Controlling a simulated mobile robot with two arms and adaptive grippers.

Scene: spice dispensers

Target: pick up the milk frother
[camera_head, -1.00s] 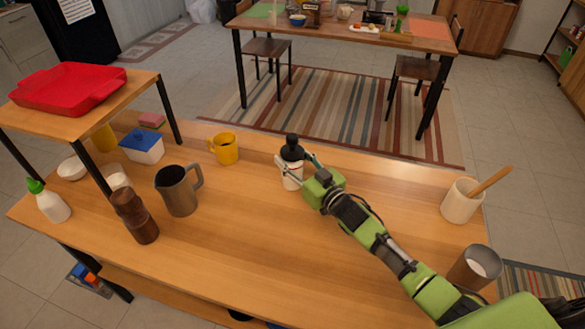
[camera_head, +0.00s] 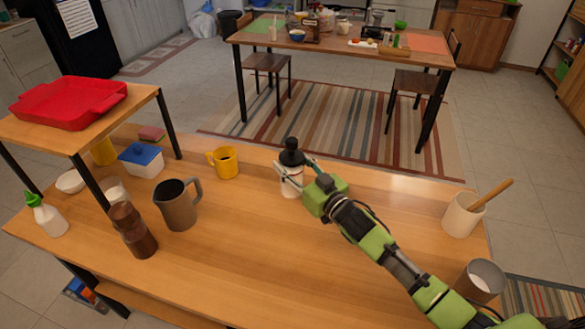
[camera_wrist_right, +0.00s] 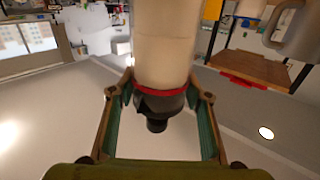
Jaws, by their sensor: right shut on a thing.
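The milk frother (camera_head: 290,181) is a white cylinder with a black top, upright at the far side of the wooden table. My right gripper (camera_head: 291,172) reaches it from the right and is shut around its upper part. In the right wrist view the frother (camera_wrist_right: 166,45) appears upside down, with a red ring and dark top between the two fingers of the gripper (camera_wrist_right: 160,105). I cannot tell whether its base is clear of the table. My left gripper is not in view.
A yellow mug (camera_head: 226,163) stands left of the frother, with a grey pitcher (camera_head: 178,207) and brown grinder (camera_head: 132,232) nearer. A white pot (camera_head: 461,215) with a wooden utensil and a grey cup (camera_head: 478,282) stand at right. The table's middle is clear.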

